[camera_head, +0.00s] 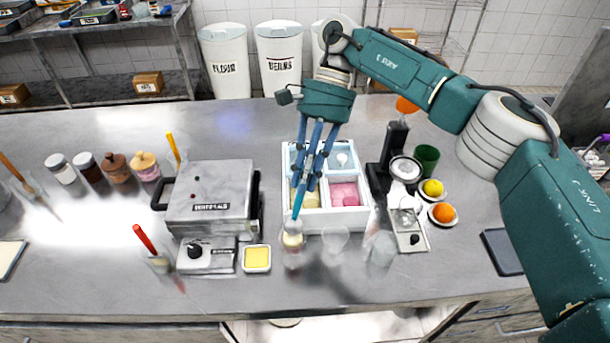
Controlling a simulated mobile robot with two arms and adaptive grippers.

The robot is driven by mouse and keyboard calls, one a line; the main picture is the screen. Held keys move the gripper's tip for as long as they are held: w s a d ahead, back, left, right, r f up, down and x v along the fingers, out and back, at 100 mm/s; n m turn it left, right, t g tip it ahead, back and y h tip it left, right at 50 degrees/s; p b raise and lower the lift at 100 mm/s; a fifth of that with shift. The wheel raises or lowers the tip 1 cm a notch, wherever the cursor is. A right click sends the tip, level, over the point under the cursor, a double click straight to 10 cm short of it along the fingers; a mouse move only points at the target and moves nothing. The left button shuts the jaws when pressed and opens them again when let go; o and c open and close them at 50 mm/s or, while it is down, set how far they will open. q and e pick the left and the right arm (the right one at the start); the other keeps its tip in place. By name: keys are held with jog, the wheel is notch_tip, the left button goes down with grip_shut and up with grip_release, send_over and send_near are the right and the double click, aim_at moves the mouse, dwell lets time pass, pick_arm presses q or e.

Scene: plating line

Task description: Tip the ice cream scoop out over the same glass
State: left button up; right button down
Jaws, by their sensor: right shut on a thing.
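My right gripper (308,185) reaches down from above, over the left side of the white ice cream box. It is shut on the ice cream scoop (297,207), whose blue handle points down and slightly left. The scoop's lower end is at the mouth of a clear glass (292,258) in front of the box. Pale ice cream shows at the glass's top; I cannot tell whether it lies in the scoop or in the glass. Two more clear glasses, one (335,240) in the middle and one (381,250) at the right, stand beside it. My left gripper is not in view.
The white box (350,220) holds tubs, one of them pink (344,194). A waffle iron (210,192) and a yellow dish (257,258) stand left of the glasses. A black-handled juicer or press (393,150) and fruit bowls stand right. The front counter edge is close.

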jog(key=shift+r, duration=0.1)
dwell(0.4)
jog(key=shift+r+p, duration=1.05)
jog(key=shift+r, duration=1.9)
